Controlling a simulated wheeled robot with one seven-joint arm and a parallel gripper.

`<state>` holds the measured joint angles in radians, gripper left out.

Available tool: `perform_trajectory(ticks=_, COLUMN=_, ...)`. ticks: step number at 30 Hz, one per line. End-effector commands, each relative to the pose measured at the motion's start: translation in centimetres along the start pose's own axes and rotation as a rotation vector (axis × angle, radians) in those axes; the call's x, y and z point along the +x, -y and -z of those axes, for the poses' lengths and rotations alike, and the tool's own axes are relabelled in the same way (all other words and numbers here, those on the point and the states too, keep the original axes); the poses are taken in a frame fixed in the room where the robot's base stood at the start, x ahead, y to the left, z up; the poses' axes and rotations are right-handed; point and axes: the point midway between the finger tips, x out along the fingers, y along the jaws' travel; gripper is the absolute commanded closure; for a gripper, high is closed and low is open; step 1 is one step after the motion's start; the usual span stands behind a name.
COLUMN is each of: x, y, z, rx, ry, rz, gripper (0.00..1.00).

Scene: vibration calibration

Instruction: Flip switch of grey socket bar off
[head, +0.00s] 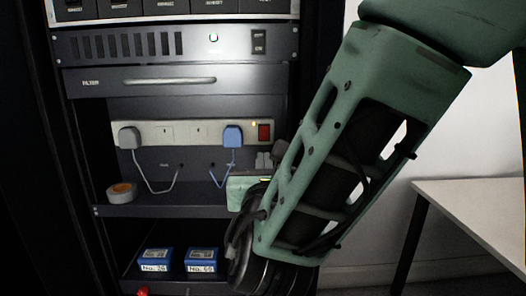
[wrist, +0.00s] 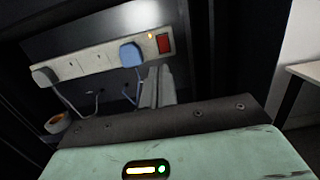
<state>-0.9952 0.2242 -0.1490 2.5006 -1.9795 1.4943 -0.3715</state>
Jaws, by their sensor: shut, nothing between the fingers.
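The grey socket bar (head: 181,132) is fixed across the rack's open bay, with a grey plug (head: 130,137) at its left and a blue plug (head: 233,136) towards its right. Its red switch (head: 265,131) is at the right end, with a lit amber light (head: 253,124) beside it. In the wrist view the switch (wrist: 164,43) shows right of the blue plug (wrist: 131,55). My gripper (head: 266,158) is below and in front of the switch, apart from it in the picture. Its fingers (wrist: 158,87) are shut and empty, pointing up towards the bar.
A tape roll (head: 121,192) sits on the shelf (head: 180,210) below the bar, where cables hang. Two blue boxes (head: 155,259) marked No. 26 and No. 69 stand on the lower shelf. A filter drawer (head: 170,80) is above. A white table (head: 480,205) stands at the right.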

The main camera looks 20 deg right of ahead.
Motion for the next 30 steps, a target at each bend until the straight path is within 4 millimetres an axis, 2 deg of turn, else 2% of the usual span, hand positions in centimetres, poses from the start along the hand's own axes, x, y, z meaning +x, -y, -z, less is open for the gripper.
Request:
perform_trajectory(ticks=12, x=8.3, y=0.1, z=-0.1, rx=-0.001, ry=0.001, rz=0.004, gripper=1.0)
perform_trajectory(ticks=18, x=11.3, y=0.1, z=-0.1, rx=-0.001, ry=0.001, rz=0.002, gripper=1.0)
perform_trajectory(ticks=24, x=12.7, y=0.0, z=-0.1, rx=0.0, ry=0.001, rz=0.0, gripper=1.0)
perform_trajectory(ticks=30, x=12.8, y=0.0, z=0.0, rx=0.0, ry=0.0, rz=0.0, gripper=1.0)
